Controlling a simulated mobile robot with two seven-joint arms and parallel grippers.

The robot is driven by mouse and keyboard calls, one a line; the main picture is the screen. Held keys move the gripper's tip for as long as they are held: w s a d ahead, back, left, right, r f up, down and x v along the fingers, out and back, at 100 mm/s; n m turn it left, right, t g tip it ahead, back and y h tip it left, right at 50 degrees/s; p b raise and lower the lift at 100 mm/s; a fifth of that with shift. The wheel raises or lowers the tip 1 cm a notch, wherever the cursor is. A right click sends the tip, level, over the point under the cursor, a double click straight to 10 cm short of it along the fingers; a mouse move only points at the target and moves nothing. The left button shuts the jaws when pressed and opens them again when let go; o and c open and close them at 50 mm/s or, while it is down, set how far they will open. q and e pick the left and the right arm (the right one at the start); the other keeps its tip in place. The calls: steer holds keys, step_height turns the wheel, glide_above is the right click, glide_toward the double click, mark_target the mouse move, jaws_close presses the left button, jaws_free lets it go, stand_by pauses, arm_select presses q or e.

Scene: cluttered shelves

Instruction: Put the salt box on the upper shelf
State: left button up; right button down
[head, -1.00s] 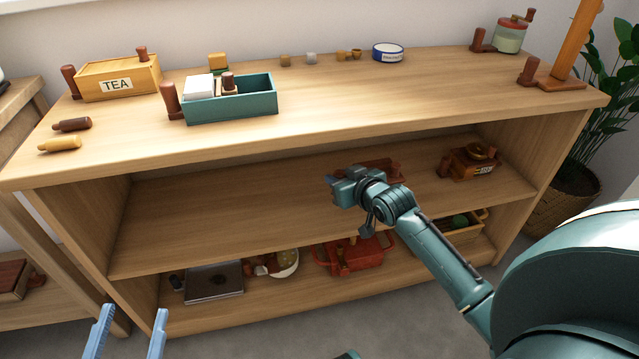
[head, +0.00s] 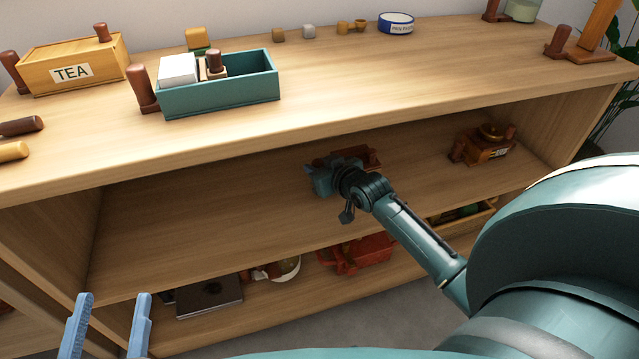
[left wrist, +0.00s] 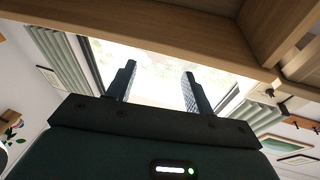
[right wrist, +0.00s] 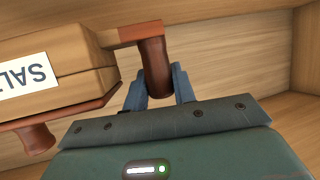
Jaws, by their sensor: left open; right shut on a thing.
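The salt box (right wrist: 60,75), a wooden box with a white SALT label on a reddish-brown base, fills the left of the right wrist view. My right gripper (right wrist: 158,80) is shut on its dark brown upright handle (right wrist: 153,60). In the head view my right gripper (head: 312,180) is inside the middle compartment. A reddish-brown part (head: 368,157) shows just behind it; the rest there is hidden by my wrist. My left gripper (head: 113,298) is open and empty in front of the unit's lower left; its fingers also show in the left wrist view (left wrist: 158,75).
The top board (head: 330,95) holds a TEA box (head: 70,65), a teal tray (head: 220,97), a blue-white tin (head: 396,23) and small items; its front middle is clear. A brown labelled box (head: 485,145) stands right on the middle shelf (head: 190,220). A red crate (head: 360,253) sits below.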

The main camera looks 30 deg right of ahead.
step_height(320, 180, down, 4)
steer(key=shift+f+b, duration=0.15)
steer(key=shift+b, duration=0.9)
arm_select(q)
steer(key=shift+d, duration=0.2)
arm_select(e)
steer(key=c, duration=1.1)
jaws_free()
steer(key=shift+c, duration=0.2)
